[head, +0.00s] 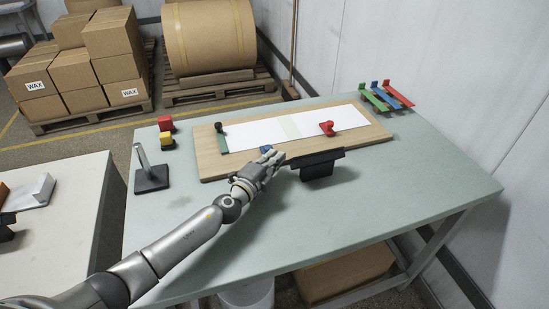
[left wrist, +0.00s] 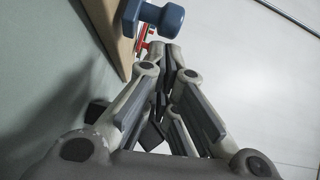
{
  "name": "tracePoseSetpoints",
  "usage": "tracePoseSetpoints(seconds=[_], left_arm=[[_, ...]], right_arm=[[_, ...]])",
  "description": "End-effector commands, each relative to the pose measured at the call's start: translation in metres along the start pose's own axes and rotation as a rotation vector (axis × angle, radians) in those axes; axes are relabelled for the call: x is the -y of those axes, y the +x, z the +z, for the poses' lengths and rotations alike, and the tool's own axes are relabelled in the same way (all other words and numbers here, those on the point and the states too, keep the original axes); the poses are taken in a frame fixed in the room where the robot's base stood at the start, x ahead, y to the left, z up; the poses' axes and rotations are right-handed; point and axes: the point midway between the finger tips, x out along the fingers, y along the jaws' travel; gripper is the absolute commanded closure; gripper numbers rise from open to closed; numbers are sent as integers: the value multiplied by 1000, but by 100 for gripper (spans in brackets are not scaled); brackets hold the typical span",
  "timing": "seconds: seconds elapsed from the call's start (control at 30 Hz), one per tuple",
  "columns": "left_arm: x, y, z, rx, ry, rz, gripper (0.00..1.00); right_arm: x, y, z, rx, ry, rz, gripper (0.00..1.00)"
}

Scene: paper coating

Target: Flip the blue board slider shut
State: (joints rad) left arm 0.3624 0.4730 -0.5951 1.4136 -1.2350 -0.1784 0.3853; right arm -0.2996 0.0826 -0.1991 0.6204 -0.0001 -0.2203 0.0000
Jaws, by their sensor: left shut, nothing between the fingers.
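A wooden board (head: 210,167) with a white sheet (head: 256,136) on it lies on the table. The blue slider (head: 266,149) is mostly hidden behind my left gripper (head: 277,157) in the head view, so I cannot tell its full pose. In the left wrist view, a blue knob (left wrist: 162,20) shows just beyond the fingertips of my left gripper (left wrist: 168,52). The fingers are shut with nothing between them. Whether they touch the knob is unclear. My right gripper is not in view.
A green slider (head: 223,143) is at the sheet's left end and a red knob (head: 327,128) is on the sheet. A black block (head: 318,168) stands at the board's front edge. Coloured strips (head: 385,97) lie back right. The table's front right (head: 400,195) is clear.

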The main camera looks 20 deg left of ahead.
Motion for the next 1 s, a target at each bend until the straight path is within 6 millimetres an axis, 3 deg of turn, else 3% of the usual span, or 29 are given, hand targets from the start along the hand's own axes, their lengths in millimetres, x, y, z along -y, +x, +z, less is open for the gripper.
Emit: tracePoseSetpoints(seconds=[0.37, 0.7, 1.0], left_arm=[[-1, 2, 1, 0, 0, 0, 100], [4, 38, 43, 4, 2, -2, 100], [9, 44, 50, 2, 1, -2, 100]], right_arm=[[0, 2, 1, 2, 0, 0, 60], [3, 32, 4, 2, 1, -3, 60], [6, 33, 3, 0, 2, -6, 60]])
